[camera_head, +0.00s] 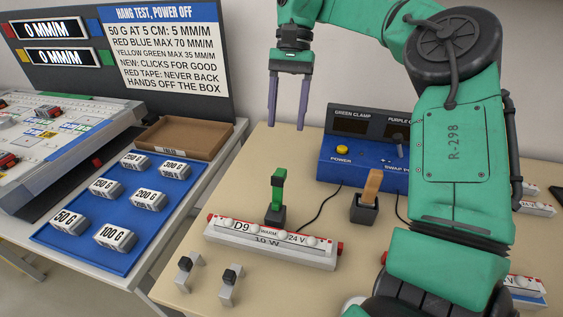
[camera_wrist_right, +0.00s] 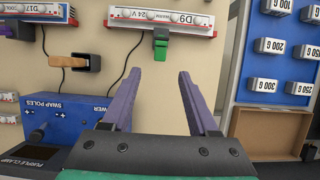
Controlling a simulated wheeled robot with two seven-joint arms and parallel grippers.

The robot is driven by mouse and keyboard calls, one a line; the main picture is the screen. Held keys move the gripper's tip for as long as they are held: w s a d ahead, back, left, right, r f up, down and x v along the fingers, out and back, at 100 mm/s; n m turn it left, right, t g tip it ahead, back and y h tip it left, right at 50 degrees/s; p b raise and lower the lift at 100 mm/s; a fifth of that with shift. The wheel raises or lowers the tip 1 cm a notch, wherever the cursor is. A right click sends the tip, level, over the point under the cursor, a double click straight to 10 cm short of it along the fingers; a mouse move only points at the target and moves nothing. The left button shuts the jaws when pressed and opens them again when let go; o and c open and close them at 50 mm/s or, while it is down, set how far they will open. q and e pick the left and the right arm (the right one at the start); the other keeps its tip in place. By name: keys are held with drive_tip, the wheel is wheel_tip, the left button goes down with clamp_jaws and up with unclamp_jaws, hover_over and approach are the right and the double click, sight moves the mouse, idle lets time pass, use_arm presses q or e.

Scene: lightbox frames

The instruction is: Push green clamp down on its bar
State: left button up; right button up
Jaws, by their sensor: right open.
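The green clamp (camera_head: 278,188) stands as an upright green lever on a small black base. It is just behind the white D9 bar (camera_head: 318,257), which is marked 10 W and 24 V. In the right wrist view the green clamp (camera_wrist_right: 161,47) sits beside the D9 bar (camera_wrist_right: 185,20), between and beyond my fingertips. My right gripper (camera_head: 287,126) hangs fingers down, behind and above the clamp. Its purple fingers (camera_wrist_right: 160,75) are apart with nothing between them, clear of the clamp. Whether the clamp touches the bar is unclear. My left gripper is not in view.
A wooden handle (camera_head: 373,186) in a black base stands right of the clamp. A blue power box (camera_head: 335,168) with a yellow knob is behind. Two grey pieces (camera_head: 184,273) are in front. A blue tray (camera_head: 92,248) of weights and a brown tray (camera_head: 165,140) lie left.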

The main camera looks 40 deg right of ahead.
sight(281, 170)
drive_tip(key=x, duration=1)
drive_tip(key=shift+w+d+f, duration=0.1)
drive_tip(key=shift+w+d, duration=0.1)
drive_tip(key=shift+s+a+f, duration=0.15)
drive_tip(key=shift+a+f, duration=0.05)
drive_tip(key=shift+f, duration=0.05)
clamp_jaws()
idle(0.5)
